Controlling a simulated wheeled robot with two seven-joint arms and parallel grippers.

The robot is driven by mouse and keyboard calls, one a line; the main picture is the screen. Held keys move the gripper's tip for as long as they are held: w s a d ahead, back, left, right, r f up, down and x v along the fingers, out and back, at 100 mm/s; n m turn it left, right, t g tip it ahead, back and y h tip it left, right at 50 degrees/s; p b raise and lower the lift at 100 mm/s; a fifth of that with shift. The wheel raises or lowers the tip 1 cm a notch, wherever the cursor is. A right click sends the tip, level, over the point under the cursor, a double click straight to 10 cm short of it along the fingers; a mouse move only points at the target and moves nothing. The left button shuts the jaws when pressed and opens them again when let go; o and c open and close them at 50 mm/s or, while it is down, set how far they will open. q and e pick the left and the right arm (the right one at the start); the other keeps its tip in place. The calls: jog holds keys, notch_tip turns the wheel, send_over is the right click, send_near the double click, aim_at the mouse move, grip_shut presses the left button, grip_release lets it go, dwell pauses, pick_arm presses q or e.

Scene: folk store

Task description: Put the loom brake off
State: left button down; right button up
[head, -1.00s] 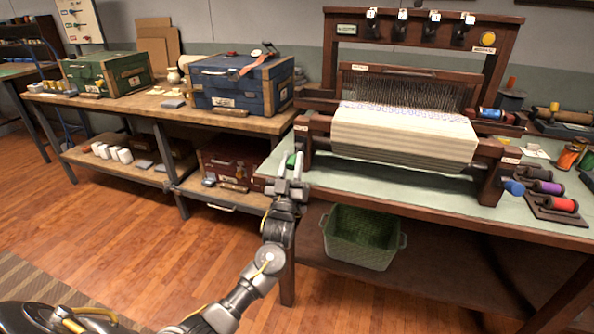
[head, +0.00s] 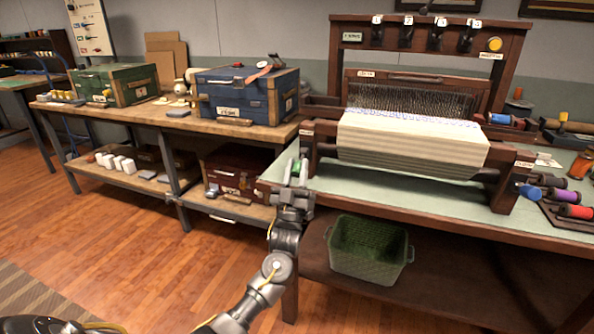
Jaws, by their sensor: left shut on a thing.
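The wooden loom (head: 318,62) stands on the green-topped table (head: 345,196), with striped white cloth (head: 410,145) across its front. A small green grip (head: 293,163), which looks like the brake handle, is at the loom's front left post (head: 309,140). My left gripper (head: 296,168) is shut on this green grip, just left of the post and above the table's left end. The fingers hide part of the grip, and how it joins the loom cannot be made out. My right gripper is not in view.
A green basket (head: 370,262) sits on the shelf under the loom table. A blue chest (head: 235,97) stands on the workbench to the left. The floor (head: 170,265) in front is clear.

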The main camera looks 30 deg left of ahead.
pick_arm(q)
jog(key=shift+w+f+h, duration=0.1)
jog(key=shift+f+h, duration=0.15)
jog(key=shift+h, duration=0.05)
